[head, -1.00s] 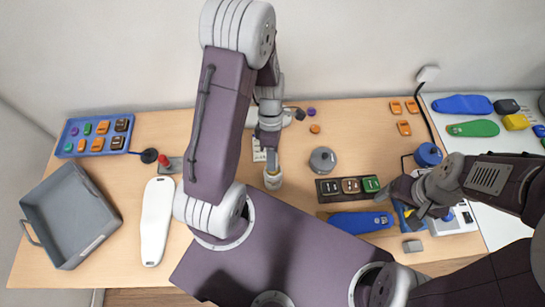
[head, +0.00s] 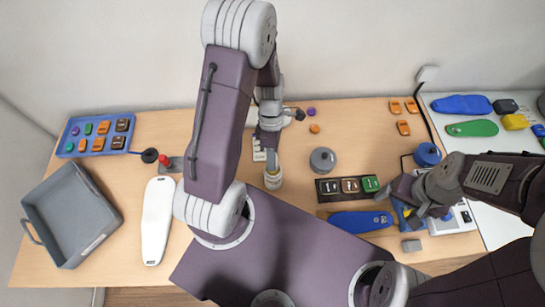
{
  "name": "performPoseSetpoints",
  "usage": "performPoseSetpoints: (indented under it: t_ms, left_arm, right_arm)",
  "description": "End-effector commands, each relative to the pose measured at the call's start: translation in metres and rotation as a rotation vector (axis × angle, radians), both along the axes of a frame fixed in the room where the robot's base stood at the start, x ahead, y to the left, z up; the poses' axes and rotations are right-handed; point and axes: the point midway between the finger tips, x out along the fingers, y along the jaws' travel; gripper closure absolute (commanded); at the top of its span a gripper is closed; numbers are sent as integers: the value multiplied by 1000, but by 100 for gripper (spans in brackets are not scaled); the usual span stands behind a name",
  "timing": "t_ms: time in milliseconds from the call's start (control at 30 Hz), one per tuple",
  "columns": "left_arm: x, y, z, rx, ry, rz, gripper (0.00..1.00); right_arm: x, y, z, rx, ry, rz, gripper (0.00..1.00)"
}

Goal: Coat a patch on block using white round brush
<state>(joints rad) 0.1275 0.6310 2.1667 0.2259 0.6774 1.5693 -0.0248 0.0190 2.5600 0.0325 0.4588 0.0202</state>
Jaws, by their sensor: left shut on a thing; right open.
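My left gripper (head: 270,150) is shut on a slim tool, the brush by its position; its shape and colour are mostly hidden by the gripper. The tool points down at a small white jar (head: 273,182) just below; I cannot tell whether its tip is inside. My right gripper (head: 425,212) is open over the right side of the table, beside the blue insole-shaped piece.
A dark holder (head: 318,190) with three coloured pieces and a grey round container (head: 322,160) stand right of the jar. A white insole-shaped piece (head: 157,222), a grey bin (head: 75,190) and a blue tray (head: 75,130) are at left.

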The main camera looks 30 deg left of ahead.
Motion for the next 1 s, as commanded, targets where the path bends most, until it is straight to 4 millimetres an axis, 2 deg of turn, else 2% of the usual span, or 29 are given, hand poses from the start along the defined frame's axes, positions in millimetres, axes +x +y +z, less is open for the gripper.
performPoseSetpoints:
  t_ms: [433, 1000]
  left_arm:
    - [-1, 0, 1, 0, 3, -1, 100]
    - [0, 0, 56, 0, 0, 0, 100]
  right_arm:
    - [0, 0, 2, 0, 0, 0, 20]
    - [0, 0, 60, 0, 0, 0, 20]
